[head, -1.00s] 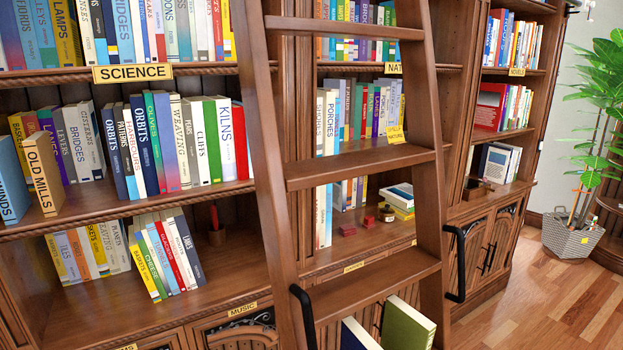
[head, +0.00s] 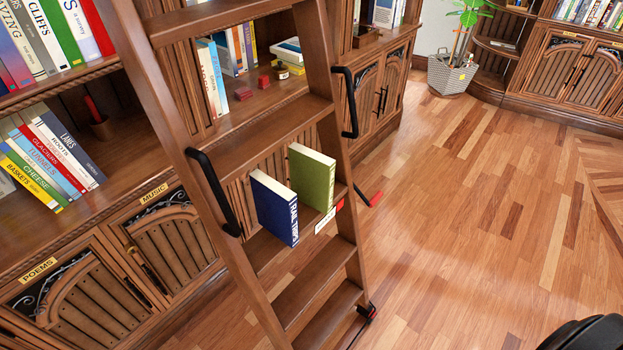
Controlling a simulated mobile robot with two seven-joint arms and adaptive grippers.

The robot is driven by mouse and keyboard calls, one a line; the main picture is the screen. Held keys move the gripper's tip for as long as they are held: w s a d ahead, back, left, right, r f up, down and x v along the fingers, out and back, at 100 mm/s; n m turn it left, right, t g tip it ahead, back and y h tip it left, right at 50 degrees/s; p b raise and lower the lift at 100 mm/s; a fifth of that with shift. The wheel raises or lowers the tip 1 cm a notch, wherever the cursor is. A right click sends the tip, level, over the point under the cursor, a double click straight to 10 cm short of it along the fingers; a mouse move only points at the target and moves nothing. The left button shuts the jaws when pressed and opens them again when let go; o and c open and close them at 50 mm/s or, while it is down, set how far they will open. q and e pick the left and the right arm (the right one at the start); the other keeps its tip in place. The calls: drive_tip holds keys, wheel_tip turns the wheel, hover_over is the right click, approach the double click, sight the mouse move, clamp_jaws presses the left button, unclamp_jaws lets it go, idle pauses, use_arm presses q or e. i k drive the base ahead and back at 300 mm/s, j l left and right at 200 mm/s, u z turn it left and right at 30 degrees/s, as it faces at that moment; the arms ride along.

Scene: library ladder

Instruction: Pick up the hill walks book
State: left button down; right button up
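No spine in view can be read as hill walks. Two books stand upright on a step of the wooden ladder (head: 292,292). The blue book (head: 274,208) has white lettering on its spine that seems to begin with TRAIL. The green book (head: 312,177) stands to its right, with a gap between them; I cannot read its title. A small white label and a red piece sit at the step's front edge below the green book. Neither of my grippers is in view.
The ladder leans against bookshelves and has black handles (head: 213,192) on both sides. Cupboards labelled POEMS and MUSIC (head: 153,194) are at the lower left. A potted plant (head: 452,72) stands at the back. The wood floor (head: 460,220) to the right is clear. A black rounded shape shows at the lower right corner.

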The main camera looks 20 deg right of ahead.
sight(313, 173)
drive_tip(key=k+l+u, duration=0.1)
drive_tip(key=l, duration=0.3)
drive_tip(key=k+l, duration=0.15)
drive_tip(key=l, duration=0.25)
drive_tip(key=k+l+u, duration=0.15)
drive_tip(key=l, duration=0.3)
drive_tip(key=k+l+u, duration=0.1)
drive_tip(key=l, duration=0.25)
